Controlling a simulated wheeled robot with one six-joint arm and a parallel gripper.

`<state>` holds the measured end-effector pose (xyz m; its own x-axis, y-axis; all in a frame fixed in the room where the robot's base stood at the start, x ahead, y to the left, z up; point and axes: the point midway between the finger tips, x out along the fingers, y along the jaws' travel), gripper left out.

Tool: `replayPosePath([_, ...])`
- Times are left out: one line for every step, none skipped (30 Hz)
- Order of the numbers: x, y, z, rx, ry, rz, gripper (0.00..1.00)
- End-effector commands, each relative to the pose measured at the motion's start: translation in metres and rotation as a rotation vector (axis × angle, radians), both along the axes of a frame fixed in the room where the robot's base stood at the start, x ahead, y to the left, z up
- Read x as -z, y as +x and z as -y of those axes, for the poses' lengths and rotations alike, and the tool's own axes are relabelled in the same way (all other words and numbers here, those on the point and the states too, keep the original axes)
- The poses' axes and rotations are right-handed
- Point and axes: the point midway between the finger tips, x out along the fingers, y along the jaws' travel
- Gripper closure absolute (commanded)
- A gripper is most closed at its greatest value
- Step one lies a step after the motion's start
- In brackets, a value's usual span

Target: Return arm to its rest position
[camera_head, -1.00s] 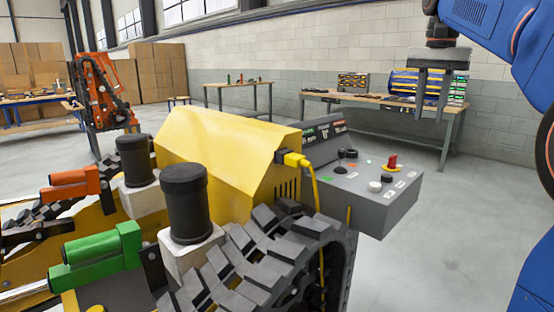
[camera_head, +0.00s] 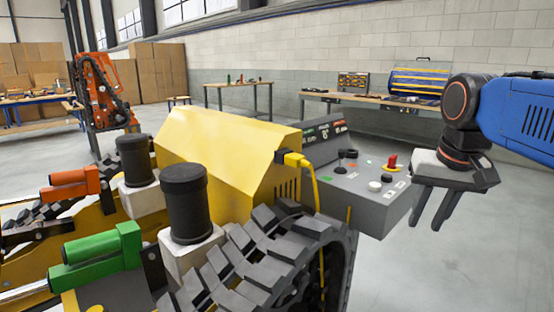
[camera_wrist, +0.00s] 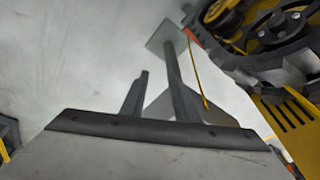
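My gripper (camera_head: 424,222) is at the right in the head view, tilted downward beside the right end of the grey control console. Its two dark fingers stand apart with nothing between them. My blue arm reaches it from the right edge. In the wrist view the gripper (camera_wrist: 156,75) shows its dark palm bar across the lower middle, with two fingers pointing up over grey floor. A pale flat shape lies by the longer finger's tip; I cannot tell what it is.
A yellow tracked carrier (camera_head: 222,150) fills the middle, its black track (camera_head: 268,255) in front. A workbench (camera_head: 375,99) stands behind. Floor at lower right is clear.

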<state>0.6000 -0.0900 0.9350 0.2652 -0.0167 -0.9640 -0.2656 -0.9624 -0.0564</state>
Motion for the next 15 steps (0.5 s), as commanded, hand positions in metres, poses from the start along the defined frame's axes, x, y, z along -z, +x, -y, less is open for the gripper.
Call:
replayPosePath([0.017, -0.015, -0.003, -0.029, -0.007, 0.013, 0.72])
replayPosePath([0.028, -0.022, -0.005, -0.045, -0.011, 0.023, 0.72])
replayPosePath([0.042, -0.031, -0.007, -0.068, -0.017, 0.035, 0.72])
replayPosePath([0.052, -0.038, -0.008, -0.086, -0.022, 0.045, 0.72])
replayPosePath([0.063, -0.046, -0.010, -0.104, -0.026, 0.054, 0.72])
replayPosePath([0.078, -0.055, -0.011, -0.126, -0.033, 0.065, 0.72])
replayPosePath([0.089, -0.062, -0.013, -0.142, -0.038, 0.074, 0.72])
replayPosePath([0.099, -0.068, -0.014, -0.158, -0.043, 0.083, 0.72])
replayPosePath([0.112, -0.076, -0.015, -0.179, -0.048, 0.094, 0.72])
replayPosePath([0.122, -0.082, -0.016, -0.192, -0.053, 0.101, 0.72])
replayPosePath([0.130, -0.086, -0.017, -0.205, -0.057, 0.108, 0.72])
replayPosePath([0.141, -0.093, -0.018, -0.221, -0.061, 0.117, 0.72])
replayPosePath([0.148, -0.096, -0.018, -0.230, -0.064, 0.121, 0.72])
replayPosePath([0.154, -0.100, -0.019, -0.239, -0.068, 0.126, 0.72])
replayPosePath([0.160, -0.103, -0.019, -0.249, -0.072, 0.132, 0.72])
